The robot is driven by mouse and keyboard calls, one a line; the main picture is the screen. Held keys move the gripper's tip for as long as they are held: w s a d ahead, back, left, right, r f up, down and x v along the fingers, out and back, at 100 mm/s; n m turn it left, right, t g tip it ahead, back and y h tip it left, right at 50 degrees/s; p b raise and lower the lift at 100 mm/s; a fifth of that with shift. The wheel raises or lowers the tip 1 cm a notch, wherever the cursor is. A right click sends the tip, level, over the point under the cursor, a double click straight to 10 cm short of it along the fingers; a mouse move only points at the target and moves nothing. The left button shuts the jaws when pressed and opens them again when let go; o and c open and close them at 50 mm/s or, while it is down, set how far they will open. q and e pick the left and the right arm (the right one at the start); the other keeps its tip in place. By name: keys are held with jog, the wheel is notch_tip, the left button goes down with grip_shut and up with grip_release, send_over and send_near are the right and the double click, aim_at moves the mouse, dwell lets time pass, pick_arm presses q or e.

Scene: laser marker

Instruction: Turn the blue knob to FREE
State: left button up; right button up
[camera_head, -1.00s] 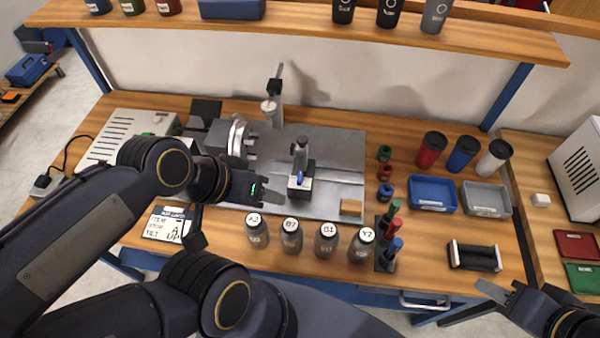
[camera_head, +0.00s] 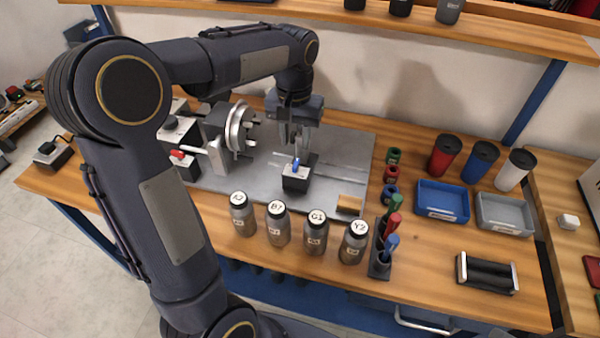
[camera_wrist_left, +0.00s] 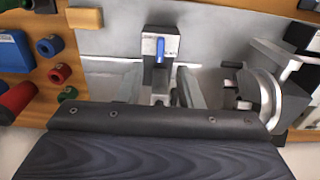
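The blue knob (camera_head: 296,163) sits on top of a small black box with a pale label plate (camera_head: 296,173), on the grey metal plate. My left gripper (camera_head: 294,145) points down just behind the knob, above the plate. In the left wrist view the knob (camera_wrist_left: 160,50) stands beyond the fingertips, roughly centred between them. The two fingers of my left gripper (camera_wrist_left: 160,86) are apart, with a grey post partly visible between them. They are not on the knob. The label's words are too small to read. My right gripper is out of view.
Several labelled bottles (camera_head: 278,224) line the front edge. A wooden block (camera_head: 349,204) lies right of the knob. Blue (camera_head: 443,200) and grey trays (camera_head: 505,214) are farther right.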

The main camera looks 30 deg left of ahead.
aim_at(295, 164)
pick_arm(q)
notch_tip(295, 164, down, 8)
jog(key=shift+w+r, duration=0.1)
dwell(0.4)
grip_shut()
